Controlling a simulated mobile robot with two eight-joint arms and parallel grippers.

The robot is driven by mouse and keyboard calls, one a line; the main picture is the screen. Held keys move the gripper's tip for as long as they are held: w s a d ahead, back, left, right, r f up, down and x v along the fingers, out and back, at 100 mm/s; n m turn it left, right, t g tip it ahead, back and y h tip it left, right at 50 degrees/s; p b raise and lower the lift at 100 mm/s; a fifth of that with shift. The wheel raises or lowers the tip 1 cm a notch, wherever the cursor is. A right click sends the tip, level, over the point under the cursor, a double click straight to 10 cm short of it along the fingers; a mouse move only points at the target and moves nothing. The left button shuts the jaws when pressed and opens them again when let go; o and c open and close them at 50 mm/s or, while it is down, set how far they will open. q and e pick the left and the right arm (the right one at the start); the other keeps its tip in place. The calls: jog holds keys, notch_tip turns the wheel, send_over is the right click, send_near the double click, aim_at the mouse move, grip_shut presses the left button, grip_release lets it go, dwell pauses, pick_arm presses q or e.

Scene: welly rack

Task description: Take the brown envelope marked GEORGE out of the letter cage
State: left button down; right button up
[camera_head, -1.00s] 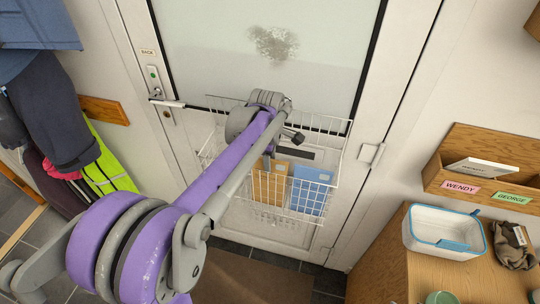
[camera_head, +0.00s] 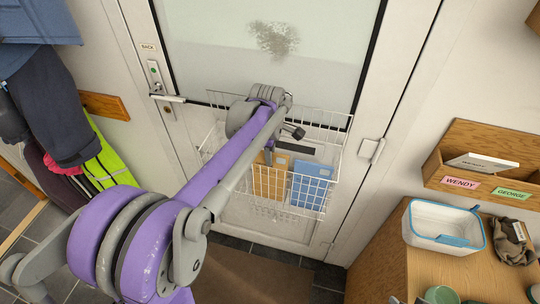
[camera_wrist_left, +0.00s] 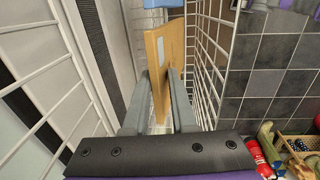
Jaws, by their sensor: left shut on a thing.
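The white wire letter cage (camera_head: 328,148) hangs on the inside of the door below its glass. The brown envelope (camera_head: 268,182) stands upright in it, to the left of a blue envelope (camera_head: 311,187). I cannot read a name on it. My left gripper (camera_head: 267,158) reaches into the cage from above, its fingers mostly hidden behind my own arm. In the left wrist view the two grey fingers (camera_wrist_left: 160,105) are shut on the brown envelope (camera_wrist_left: 167,50), seen nearly edge-on between the wire walls. My right gripper is not in view.
The door handle (camera_head: 168,98) is left of the cage. Coats (camera_head: 55,110) hang at the left. At the right, a wooden letter rack (camera_head: 485,165) labelled WENDY and GEORGE is above a cabinet with a white-and-blue tub (camera_head: 432,240). A brown mat (camera_head: 255,280) lies below the door.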

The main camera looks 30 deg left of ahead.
pick_arm(q)
jog(key=r, duration=0.1)
jog(key=r+p, duration=0.1)
jog(key=r, duration=0.2)
jog(key=shift+w+p, duration=0.25)
jog(key=shift+p, duration=0.15)
notch_tip(320, 180, up, 20)
jog(key=s+p, duration=0.2)
jog(key=p, duration=0.2)
jog(key=s+d+b, duration=0.1)
jog(key=s+d, duration=0.3)
jog(key=s, duration=1.1)
jog(key=shift+s, duration=0.4)
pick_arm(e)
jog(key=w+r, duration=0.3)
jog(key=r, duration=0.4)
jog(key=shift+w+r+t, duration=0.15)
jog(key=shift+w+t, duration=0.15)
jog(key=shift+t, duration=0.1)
pick_arm(q)
jog(key=shift+d, duration=0.1)
